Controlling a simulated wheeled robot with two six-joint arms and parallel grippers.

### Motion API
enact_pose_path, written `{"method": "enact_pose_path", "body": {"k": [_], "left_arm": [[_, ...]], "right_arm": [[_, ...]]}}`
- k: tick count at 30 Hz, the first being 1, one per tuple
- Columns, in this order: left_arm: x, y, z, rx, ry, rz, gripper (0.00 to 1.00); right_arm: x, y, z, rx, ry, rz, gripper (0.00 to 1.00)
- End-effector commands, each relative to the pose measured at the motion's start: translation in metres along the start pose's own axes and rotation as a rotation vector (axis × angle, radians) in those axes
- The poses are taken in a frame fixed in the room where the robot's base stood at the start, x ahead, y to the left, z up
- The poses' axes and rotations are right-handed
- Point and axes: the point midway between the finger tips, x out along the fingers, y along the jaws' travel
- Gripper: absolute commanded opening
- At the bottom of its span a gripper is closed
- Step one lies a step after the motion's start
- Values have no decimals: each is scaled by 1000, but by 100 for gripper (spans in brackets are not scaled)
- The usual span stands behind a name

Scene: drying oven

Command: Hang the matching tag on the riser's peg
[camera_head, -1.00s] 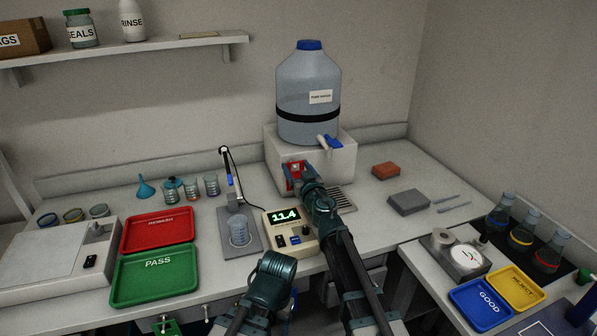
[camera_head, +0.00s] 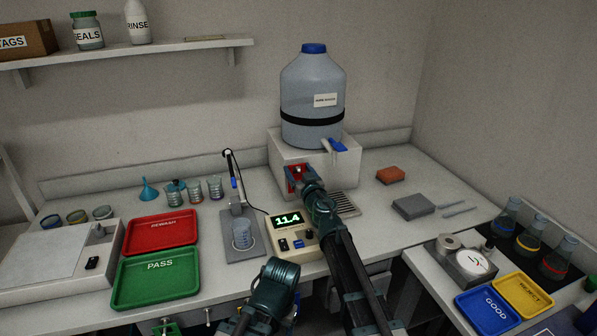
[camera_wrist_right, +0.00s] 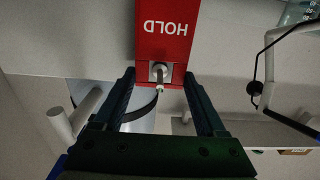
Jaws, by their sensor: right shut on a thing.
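My right gripper (camera_head: 299,184) is at the front of the white riser (camera_head: 322,161) under the water carboy. It is shut on a red tag (camera_head: 297,171). In the right wrist view the tag (camera_wrist_right: 168,28) reads HOLD, upside down, between the two fingers of the gripper (camera_wrist_right: 165,92). A short metal peg (camera_wrist_right: 158,75) shows at the tag's near end, by a round fitting; I cannot tell whether it passes through the tag. The meter (camera_head: 290,230) reads 11.4. Part of my left arm shows low in the head view, but its fingers do not.
The carboy (camera_head: 313,100) with a blue tap (camera_head: 337,146) stands on the riser. A stand with a probe and beaker (camera_head: 242,236) is left of the meter. Red (camera_head: 160,233) and green (camera_head: 157,280) trays lie further left. A grey block (camera_head: 412,206) lies to the right.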

Motion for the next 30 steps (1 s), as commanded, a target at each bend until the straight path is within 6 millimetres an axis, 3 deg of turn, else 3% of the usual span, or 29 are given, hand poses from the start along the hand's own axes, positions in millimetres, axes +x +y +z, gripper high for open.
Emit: {"method": "enact_pose_path", "body": {"k": [3, 4, 8, 20, 26, 30], "left_arm": [[0, 0, 0, 0, 0, 0, 72], [0, 0, 0, 0, 0, 0, 72], [0, 0, 0, 0, 0, 0, 72], [0, 0, 0, 0, 0, 0, 72], [0, 0, 0, 0, 0, 0, 72], [0, 0, 0, 0, 0, 0, 72]], "right_arm": [[0, 0, 0, 0, 0, 0, 23], [0, 0, 0, 0, 0, 0, 77], [0, 0, 0, 0, 0, 0, 100], [-7, 0, 0, 0, 0, 0, 100], [-31, 0, 0, 0, 0, 0, 100], [-59, -1, 0, 0, 0, 1, 100]]}}
